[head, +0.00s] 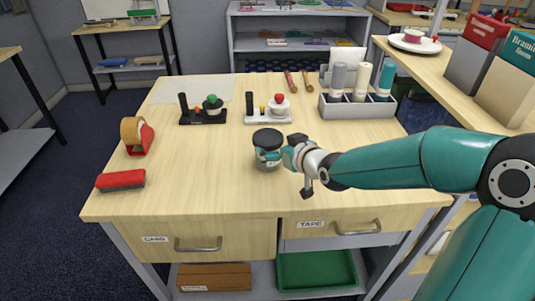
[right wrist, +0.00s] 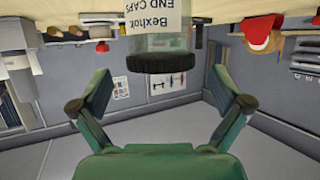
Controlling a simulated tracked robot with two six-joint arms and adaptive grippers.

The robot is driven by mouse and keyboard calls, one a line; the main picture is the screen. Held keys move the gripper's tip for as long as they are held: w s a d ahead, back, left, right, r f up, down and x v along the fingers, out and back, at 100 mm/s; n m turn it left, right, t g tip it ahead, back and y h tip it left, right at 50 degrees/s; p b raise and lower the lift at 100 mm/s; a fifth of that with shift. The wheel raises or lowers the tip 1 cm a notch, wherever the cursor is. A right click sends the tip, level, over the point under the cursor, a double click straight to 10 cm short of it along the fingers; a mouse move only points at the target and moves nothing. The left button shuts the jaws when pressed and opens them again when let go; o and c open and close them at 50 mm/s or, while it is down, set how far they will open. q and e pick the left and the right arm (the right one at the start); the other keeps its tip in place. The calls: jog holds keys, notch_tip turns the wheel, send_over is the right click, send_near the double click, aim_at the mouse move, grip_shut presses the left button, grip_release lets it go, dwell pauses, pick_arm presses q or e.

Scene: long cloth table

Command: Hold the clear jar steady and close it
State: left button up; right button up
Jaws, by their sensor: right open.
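The clear jar (head: 266,161) stands upright near the middle of the wooden table. Its black lid (head: 267,138) sits on top; I cannot tell how tightly. My left gripper is not in view.
A tape dispenser (head: 136,136) and red brush-like block (head: 121,180) lie at left. Two small stands with knobs (head: 203,115) (head: 268,114) are behind the jar. A grey caddy with bottles (head: 357,109) is at back right. The table front is clear.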

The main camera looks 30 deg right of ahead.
aim_at(268, 142)
jog(key=shift+w+f, duration=0.2)
jog(key=shift+w, duration=0.25)
jog(key=p+x, duration=0.1)
jog(key=x, duration=0.3)
jog(key=shift+w+f, duration=0.1)
jog(key=c, duration=1.1)
